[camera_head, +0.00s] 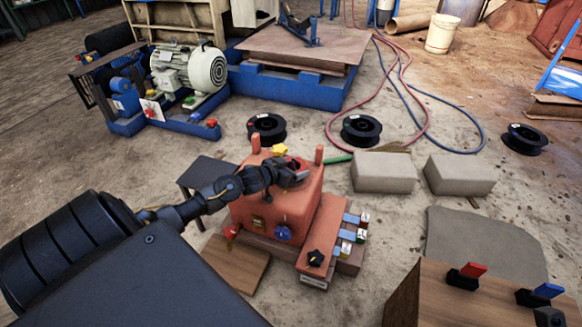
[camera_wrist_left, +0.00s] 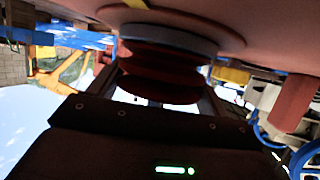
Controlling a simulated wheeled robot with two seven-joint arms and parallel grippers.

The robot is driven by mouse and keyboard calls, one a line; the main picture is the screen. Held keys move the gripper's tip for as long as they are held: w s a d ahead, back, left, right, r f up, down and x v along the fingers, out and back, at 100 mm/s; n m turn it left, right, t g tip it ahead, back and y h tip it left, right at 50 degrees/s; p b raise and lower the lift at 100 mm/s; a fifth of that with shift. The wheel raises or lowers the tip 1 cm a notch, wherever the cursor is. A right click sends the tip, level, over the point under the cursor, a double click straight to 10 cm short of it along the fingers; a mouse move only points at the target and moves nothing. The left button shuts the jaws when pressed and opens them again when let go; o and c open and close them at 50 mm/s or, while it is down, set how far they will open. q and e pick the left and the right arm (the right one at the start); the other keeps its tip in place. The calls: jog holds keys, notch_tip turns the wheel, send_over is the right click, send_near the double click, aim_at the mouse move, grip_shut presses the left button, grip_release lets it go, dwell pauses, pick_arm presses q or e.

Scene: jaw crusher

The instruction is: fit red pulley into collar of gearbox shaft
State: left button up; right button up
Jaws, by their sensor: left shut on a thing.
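The orange-red gearbox (camera_head: 283,205) stands in the middle of the head view, on a base with small coloured parts along its right side. My left gripper (camera_head: 290,178) is at its upper part, over the near top edge. In the left wrist view the gripper is shut on the dark red grooved pulley (camera_wrist_left: 160,72). A blue-grey round collar (camera_wrist_left: 168,38) sits directly against the pulley's far end, beneath a broad reddish surface of the gearbox (camera_wrist_left: 205,18). I cannot tell how deep the pulley sits in the collar. In the head view my gripper hides the pulley. My right gripper is out of view.
Two upright orange posts (camera_head: 319,155) and a yellow knob (camera_head: 279,149) rise from the gearbox top near my gripper. Black spools (camera_head: 361,130) and concrete blocks (camera_head: 384,172) lie behind and right. A wooden box with coloured switches (camera_head: 465,300) stands front right.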

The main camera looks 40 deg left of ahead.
pick_arm(q)
jog(key=shift+s+f, duration=0.1)
jog(key=shift+f, duration=0.15)
